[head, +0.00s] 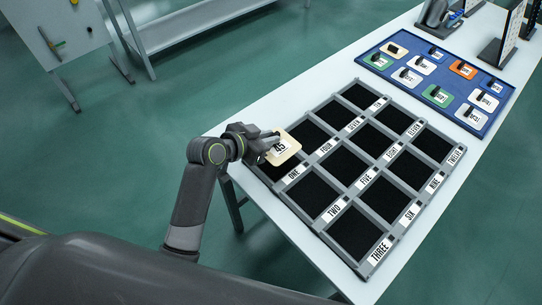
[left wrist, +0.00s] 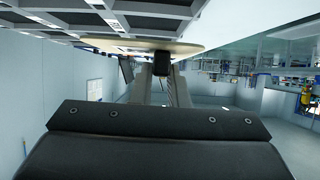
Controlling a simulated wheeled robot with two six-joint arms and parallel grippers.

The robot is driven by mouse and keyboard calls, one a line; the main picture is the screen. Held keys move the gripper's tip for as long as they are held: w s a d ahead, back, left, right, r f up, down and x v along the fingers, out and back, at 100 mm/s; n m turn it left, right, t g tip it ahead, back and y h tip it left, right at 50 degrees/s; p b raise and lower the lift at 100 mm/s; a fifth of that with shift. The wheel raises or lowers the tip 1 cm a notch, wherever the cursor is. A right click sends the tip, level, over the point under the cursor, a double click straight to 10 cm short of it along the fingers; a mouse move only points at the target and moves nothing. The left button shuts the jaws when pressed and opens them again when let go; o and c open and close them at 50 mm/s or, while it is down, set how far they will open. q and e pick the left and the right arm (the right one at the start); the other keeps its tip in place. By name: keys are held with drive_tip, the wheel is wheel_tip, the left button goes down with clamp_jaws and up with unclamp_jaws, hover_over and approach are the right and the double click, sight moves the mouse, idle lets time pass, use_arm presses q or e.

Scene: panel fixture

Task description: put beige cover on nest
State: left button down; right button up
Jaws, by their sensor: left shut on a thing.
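The beige cover (head: 292,141) is a flat square plate with rounded corners, a black handle and a white label reading 45. My left gripper (head: 268,146) is shut on its handle. In the left wrist view the cover (left wrist: 120,45) shows nearly edge-on, with the black handle (left wrist: 162,64) between the fingers (left wrist: 161,86). The nest is a grey grid frame (head: 332,222) with black-floored compartments labelled ONE to TWELVE. The cover is over the near-left corner compartment, ONE, and hides part of it. I cannot tell whether it touches the frame. My right gripper is not in view.
A blue tray (head: 398,84) with several white, green, orange and beige covers lies farther along the white table (head: 283,98). Dark equipment (head: 438,16) and upright panels (head: 511,32) stand at the far end. The other compartments look empty.

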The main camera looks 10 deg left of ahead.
use_arm(q)
drive_tip(key=shift+a+f, duration=0.1)
drive_tip(key=shift+f, duration=3.55)
drive_tip(key=c, duration=1.4)
unclamp_jaws()
drive_tip(key=shift+r, duration=0.1)
drive_tip(key=shift+r, duration=0.15)
drive_tip(key=v, duration=1.2)
drive_tip(key=shift+b, duration=0.45)
